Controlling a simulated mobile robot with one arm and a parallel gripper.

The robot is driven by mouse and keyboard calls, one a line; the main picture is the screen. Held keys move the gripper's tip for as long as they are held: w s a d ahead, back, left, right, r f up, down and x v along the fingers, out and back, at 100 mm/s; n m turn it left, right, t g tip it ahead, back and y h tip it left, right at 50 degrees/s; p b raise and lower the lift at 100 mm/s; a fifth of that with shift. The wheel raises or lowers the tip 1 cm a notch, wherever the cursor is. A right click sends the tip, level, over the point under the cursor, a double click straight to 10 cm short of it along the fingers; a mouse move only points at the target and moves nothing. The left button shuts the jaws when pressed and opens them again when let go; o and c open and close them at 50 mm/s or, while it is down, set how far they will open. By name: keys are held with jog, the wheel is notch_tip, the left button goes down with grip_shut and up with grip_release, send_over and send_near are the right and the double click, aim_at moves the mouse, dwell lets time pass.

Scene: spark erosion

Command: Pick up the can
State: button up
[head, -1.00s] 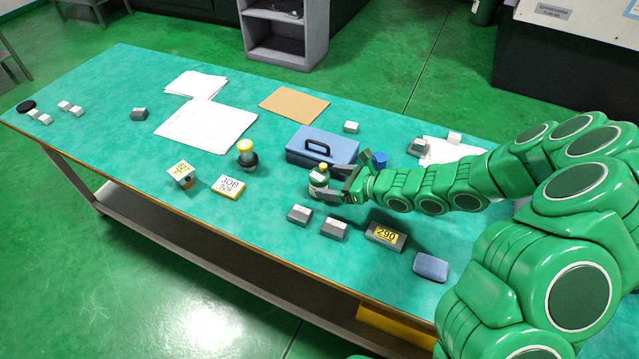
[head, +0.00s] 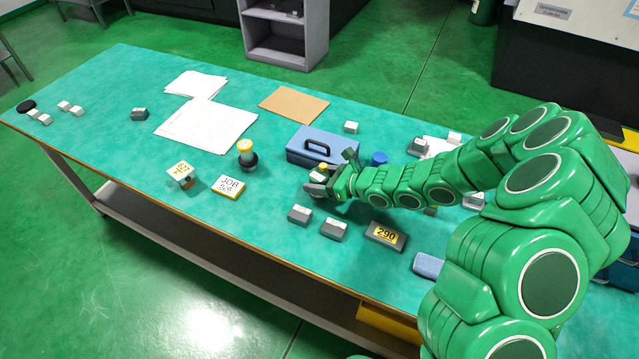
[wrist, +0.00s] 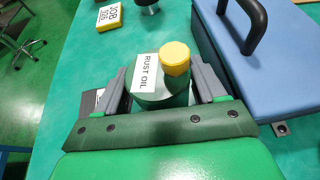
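The can is a green rust oil can (head: 319,175) with a yellow cap and a white label, upright on the teal table in front of the blue toolbox. In the wrist view the can (wrist: 160,98) stands between my two fingers, its label reading RUST OIL. My gripper (head: 332,172) reaches around it from the right in the head view and hides part of it. In the wrist view my gripper (wrist: 165,88) has one finger on each side of the can. The fingers look spread; contact with the can is not clear.
The blue toolbox (head: 301,155) is close beside my gripper, and its handle shows in the wrist view. Grey blocks (head: 334,231), a 290 block (head: 385,235) and a JOB sign (head: 228,187) are nearby. A yellow-topped item (head: 246,149) stands to the left.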

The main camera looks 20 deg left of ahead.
aim_at(320, 174)
jog(key=c, duration=0.8)
jog(key=shift+o, duration=0.2)
jog(key=shift+r, duration=0.1)
jog(key=shift+r, duration=4.95)
